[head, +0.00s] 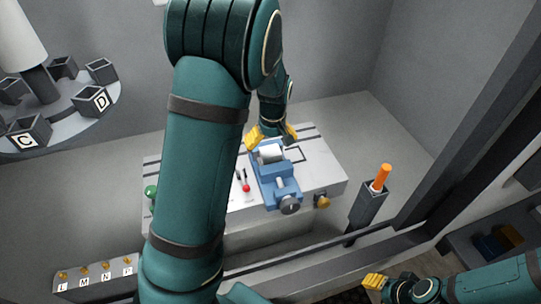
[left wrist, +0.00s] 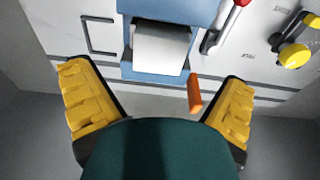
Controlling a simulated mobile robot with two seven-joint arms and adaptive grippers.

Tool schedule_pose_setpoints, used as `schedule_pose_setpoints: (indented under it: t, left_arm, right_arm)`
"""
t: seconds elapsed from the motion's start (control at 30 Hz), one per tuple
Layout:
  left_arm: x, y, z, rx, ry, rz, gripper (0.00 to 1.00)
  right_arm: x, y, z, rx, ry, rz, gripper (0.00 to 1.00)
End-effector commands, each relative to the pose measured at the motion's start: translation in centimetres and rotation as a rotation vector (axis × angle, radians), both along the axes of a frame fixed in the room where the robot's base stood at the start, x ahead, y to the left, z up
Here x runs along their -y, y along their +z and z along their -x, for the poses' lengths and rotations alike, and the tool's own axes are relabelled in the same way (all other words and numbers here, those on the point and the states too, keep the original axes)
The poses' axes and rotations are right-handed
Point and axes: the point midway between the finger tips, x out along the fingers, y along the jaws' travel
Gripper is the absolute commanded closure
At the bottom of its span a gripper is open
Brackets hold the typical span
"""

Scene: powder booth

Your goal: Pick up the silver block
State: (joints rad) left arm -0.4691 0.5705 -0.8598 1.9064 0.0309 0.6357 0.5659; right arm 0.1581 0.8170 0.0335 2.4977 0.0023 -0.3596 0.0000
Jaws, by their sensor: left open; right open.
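The silver block (head: 270,153) sits in the jaws of a blue vise (head: 279,187) on the grey-white bench. In the left wrist view the block (left wrist: 159,49) is a pale silver piece in the blue vise, ahead of and between my fingers. My left gripper (head: 272,134) is open with yellow fingers, at the far end of the vise beside the block. In the left wrist view its fingers (left wrist: 158,105) are wide apart with nothing between the tips. My right gripper (head: 374,282) is at the bottom right, away from the bench, and open.
An orange rod (head: 382,177) stands in a dark post right of the bench (head: 325,172). A red-tipped lever (head: 246,187) is left of the vise. A round table (head: 72,125) with lettered boxes is at the left. A labelled strip (head: 98,281) lies at the lower left.

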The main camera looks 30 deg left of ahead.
Motion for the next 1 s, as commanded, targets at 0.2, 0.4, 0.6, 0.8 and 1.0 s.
schedule_pose_setpoints:
  t: [0.2,0.4,0.6,0.8,1.0]
  left_arm:
    - [-0.2,-1.9,-0.1,-0.003,0.002,0.000,0.00]
    - [-0.4,-4.7,-0.3,-0.001,0.001,0.000,0.00]
    - [-0.5,-5.4,-0.5,0.001,0.001,0.001,0.00]
    - [-0.5,-5.4,-0.5,0.001,0.000,0.001,0.18]
    - [-0.5,-5.4,-0.5,0.001,0.000,0.001,0.81]
  right_arm:
    - [0.0,-0.2,0.0,0.000,0.000,0.000,0.53]
    - [0.0,-0.4,0.0,0.000,0.000,0.000,0.53]
    - [0.0,-0.4,0.0,0.001,-0.001,0.000,0.53]
    - [0.0,-0.4,0.0,0.001,0.000,0.000,0.53]
    - [0.0,-0.4,0.0,0.001,0.000,0.000,0.53]
